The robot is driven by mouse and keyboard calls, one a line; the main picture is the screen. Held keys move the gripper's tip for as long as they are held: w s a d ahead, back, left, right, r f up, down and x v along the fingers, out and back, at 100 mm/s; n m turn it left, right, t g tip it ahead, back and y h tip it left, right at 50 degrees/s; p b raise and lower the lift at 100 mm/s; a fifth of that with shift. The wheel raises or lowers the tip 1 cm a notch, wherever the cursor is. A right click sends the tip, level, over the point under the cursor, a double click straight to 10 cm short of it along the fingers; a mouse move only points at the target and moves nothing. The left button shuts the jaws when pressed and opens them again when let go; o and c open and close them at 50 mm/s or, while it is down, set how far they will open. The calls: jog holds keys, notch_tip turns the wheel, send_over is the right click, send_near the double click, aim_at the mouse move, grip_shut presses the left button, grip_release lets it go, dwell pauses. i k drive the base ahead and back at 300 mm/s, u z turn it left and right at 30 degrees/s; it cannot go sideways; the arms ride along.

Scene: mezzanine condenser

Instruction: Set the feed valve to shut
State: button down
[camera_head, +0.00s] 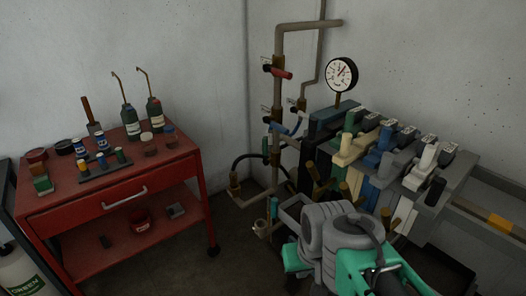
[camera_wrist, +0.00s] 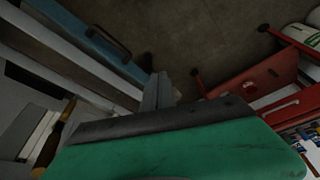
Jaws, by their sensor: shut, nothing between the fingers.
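Brown pipework (camera_head: 277,100) stands in the corner and carries a valve with a red handle (camera_head: 281,73) high up and one with a blue handle (camera_head: 281,128) lower down. The red handle points to the right, roughly across the vertical pipe. The blue handle slants down to the right. I cannot read which one is the feed valve. My gripper's grey fingers (camera_wrist: 158,91) are shut and empty in the wrist view, against the dark floor. The valves do not show in that view. In the head view my arm is folded low at the front, well below and apart from the handles; its fingertips cannot be made out.
A pressure gauge (camera_head: 342,74) stands right of the pipes, above a bank of coloured levers or blocks (camera_head: 380,150). A red cart (camera_head: 120,195) with bottles and tools stands at left. Floor (camera_head: 232,225) is free between cart and pipes.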

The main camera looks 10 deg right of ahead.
aim_at(265, 161)
jog(key=u, duration=0.6)
jog(key=i, duration=0.65)
jog(key=u, duration=0.65)
jog(key=i, duration=1)
jog(key=z, duration=0.45)
